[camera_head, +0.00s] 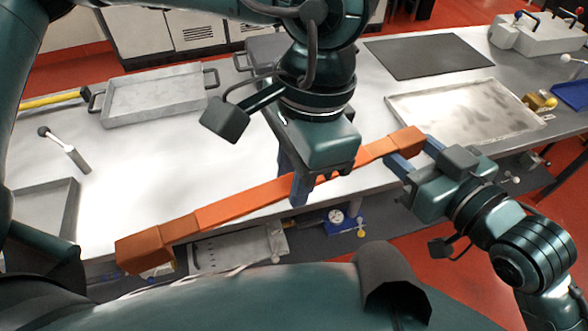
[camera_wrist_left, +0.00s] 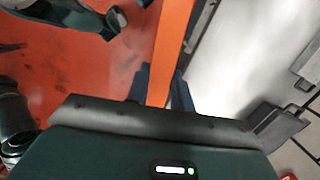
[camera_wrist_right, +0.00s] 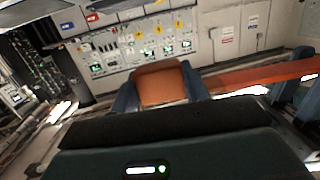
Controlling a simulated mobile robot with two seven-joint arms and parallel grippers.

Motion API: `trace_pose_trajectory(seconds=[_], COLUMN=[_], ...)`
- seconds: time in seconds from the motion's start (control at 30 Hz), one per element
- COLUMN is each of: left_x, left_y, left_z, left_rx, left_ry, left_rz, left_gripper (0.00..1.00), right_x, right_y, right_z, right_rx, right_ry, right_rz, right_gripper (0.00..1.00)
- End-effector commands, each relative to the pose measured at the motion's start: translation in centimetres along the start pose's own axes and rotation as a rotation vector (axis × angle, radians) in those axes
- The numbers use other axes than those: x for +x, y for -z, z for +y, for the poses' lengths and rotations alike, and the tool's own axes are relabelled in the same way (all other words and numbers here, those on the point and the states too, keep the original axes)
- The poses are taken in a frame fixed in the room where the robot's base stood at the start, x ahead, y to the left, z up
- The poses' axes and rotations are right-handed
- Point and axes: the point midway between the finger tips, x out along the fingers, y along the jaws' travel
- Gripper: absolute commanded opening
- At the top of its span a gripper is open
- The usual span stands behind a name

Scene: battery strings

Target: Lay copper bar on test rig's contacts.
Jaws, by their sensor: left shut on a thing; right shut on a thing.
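The long copper bar (camera_head: 245,203), orange with thicker block ends, slants across the head view from lower left to upper right, above the bench's front edge. My left gripper (camera_head: 300,183) is shut on its middle stretch; the bar (camera_wrist_left: 172,50) runs between its fingers in the left wrist view. My right gripper (camera_head: 413,155) is shut on the right end block, and that block (camera_wrist_right: 162,84) sits between its fingers in the right wrist view. The left end block (camera_head: 145,248) hangs free. I cannot pick out the test rig's contacts with certainty.
A grey handled tray (camera_head: 155,97) stands back left, a shallow tray (camera_head: 468,112) right, and a black mat (camera_head: 428,56) behind. A white lever device (camera_head: 540,36) is at far right. A blue fixture with a dial (camera_head: 345,219) lies below the bar. The left-middle benchtop is mostly clear.

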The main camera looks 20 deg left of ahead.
Motion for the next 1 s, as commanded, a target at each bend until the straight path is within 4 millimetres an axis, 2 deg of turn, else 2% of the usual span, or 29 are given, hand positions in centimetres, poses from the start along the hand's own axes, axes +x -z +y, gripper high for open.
trace_pose_trajectory(seconds=[0.17,0.2,0.5,0.83,1.0], left_x=[0.0,-0.1,-0.1,-0.1,-0.1], left_y=[0.0,0.0,0.0,0.0,0.0], left_z=[-0.1,-0.1,-0.1,0.0,0.0], left_rx=[0.0,0.0,0.0,0.001,0.001], left_ry=[0.004,0.004,0.002,0.001,0.001], left_rz=[-0.001,0.0,0.0,0.0,0.0], left_gripper=[0.0,0.0,0.0,0.0,0.0], right_x=[-0.1,-0.1,-0.1,-0.1,-0.7], right_y=[0.2,0.3,0.2,0.0,-1.0], right_z=[-0.1,-0.1,-0.1,0.0,0.8], right_rx=[0.004,0.004,0.002,0.004,0.017], right_ry=[0.004,0.004,0.004,-0.006,-0.064], right_rz=[0.007,0.006,0.005,0.005,0.004], right_gripper=[0.0,0.46,0.71,0.71,0.71])
